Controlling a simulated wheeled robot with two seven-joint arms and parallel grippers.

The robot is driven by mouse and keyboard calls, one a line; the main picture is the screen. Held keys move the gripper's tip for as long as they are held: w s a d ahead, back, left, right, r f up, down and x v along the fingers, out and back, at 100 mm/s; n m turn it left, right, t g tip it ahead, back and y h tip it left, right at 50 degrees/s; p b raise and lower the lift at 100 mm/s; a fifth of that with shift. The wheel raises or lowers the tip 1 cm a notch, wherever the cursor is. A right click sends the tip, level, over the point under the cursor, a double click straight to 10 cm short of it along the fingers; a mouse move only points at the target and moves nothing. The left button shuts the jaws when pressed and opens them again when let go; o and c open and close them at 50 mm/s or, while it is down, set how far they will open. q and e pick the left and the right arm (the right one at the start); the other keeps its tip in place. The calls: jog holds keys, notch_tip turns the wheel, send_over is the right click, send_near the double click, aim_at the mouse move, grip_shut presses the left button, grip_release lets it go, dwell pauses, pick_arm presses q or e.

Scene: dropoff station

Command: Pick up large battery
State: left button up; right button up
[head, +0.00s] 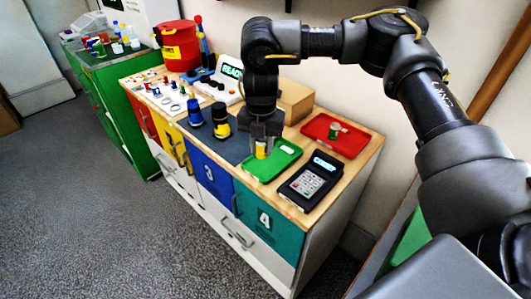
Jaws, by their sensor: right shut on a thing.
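My right gripper (262,141) points down over the green tray (284,158) and is shut on a small upright yellow cylinder, which looks like the large battery (261,151). The gripper's fingers hide part of it. It is at the tray's left part; I cannot tell whether its base touches the tray. A smaller green-and-white cylinder (334,130) stands on the red tray (348,142) to the right. My left gripper is not in view.
A black keypad device (310,181) lies at the cabinet's front right. A blue cylinder (195,112) and a black-and-yellow one (220,121) stand on the dark mat left of the gripper. A cardboard box (296,101) and a display sign (231,71) stand behind.

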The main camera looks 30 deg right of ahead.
pick_arm(q)
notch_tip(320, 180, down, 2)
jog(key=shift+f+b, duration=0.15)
jog(key=shift+b, duration=0.9)
pick_arm(e)
jog(key=s+a+r, duration=0.4)
jog(key=s+a, duration=0.2)
jog(key=shift+s+a+r, duration=0.2)
jog(key=shift+s+a, duration=0.05)
jog(key=shift+s, duration=0.1)
jog(key=shift+s+d+f+m, duration=0.1)
jog(key=shift+d+m, duration=0.6)
jog(key=shift+m, duration=3.4)
jog(key=shift+d+f+m, duration=0.1)
jog(key=shift+d+m, duration=0.6)
jog(key=shift+m, duration=3.4)
jog(key=shift+s+d+m, duration=0.1)
jog(key=shift+d+m, duration=0.6)
jog(key=shift+m, duration=3.4)
